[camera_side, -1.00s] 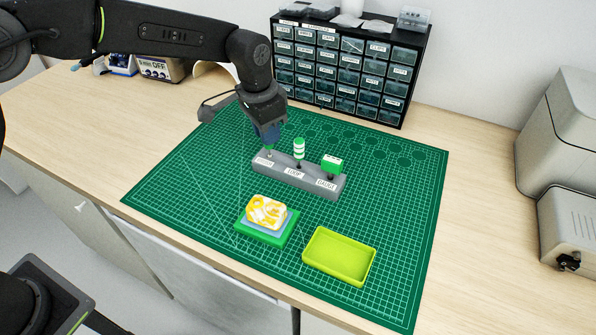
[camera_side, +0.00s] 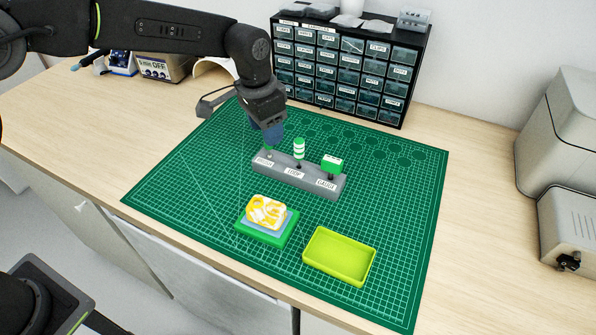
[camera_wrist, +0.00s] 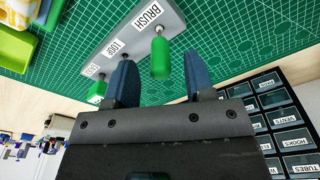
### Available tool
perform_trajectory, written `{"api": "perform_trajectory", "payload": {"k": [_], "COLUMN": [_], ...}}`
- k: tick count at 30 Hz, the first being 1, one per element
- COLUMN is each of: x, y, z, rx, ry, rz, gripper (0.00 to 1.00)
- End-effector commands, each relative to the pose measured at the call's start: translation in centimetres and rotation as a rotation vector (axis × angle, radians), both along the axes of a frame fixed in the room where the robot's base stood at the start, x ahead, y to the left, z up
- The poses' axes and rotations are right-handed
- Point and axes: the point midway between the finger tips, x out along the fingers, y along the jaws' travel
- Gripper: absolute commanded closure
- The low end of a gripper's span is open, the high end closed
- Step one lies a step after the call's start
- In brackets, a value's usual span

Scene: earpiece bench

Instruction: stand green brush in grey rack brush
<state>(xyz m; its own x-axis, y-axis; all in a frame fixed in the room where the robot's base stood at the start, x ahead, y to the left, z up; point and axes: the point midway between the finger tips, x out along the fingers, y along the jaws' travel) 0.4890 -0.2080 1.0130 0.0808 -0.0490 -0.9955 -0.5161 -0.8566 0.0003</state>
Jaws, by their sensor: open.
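The grey rack (camera_side: 312,184) stands on the green mat, with labels BRUSH, LOOP and GAUGE. The green brush (camera_wrist: 161,58) stands upright at the BRUSH end of the rack, its thin metal stem at the rack and its green handle pointing away from it. In the side view only a little of the brush (camera_side: 268,149) shows below my fingers. My gripper (camera_wrist: 159,62) is open, with its blue fingers either side of the handle and a visible gap on each side. In the side view my gripper (camera_side: 271,140) is just above the BRUSH end.
A green-and-white striped tool (camera_side: 299,148) and a green block-topped tool (camera_side: 333,164) stand in the rack beside it. A yellow-white object (camera_side: 267,211) on a green-edged pad and a lime tray (camera_side: 319,265) lie in front. A drawer cabinet (camera_side: 350,70) stands behind.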

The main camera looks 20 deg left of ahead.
Motion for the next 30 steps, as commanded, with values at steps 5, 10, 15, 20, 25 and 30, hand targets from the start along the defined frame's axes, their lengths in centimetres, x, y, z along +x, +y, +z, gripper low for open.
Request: {"api": "perform_trajectory", "payload": {"k": [5, 10, 15, 20, 25, 30], "x": [-0.2, -0.6, -0.8, -1.0, -1.0, -1.0], "y": [0.2, 0.4, 0.5, 0.6, 0.6, 0.6], "z": [3.7, 7.6, 10.6, 12.2, 12.7, 12.7], "rx": [-0.001, -0.001, -0.001, 0.000, -0.001, -0.001], "ry": [-0.006, -0.006, -0.004, -0.002, -0.001, -0.001], "rz": [0.000, 0.000, 0.001, 0.001, 0.001, 0.000], "gripper": [0.51, 0.51, 0.51, 0.51, 0.51, 0.51]}}
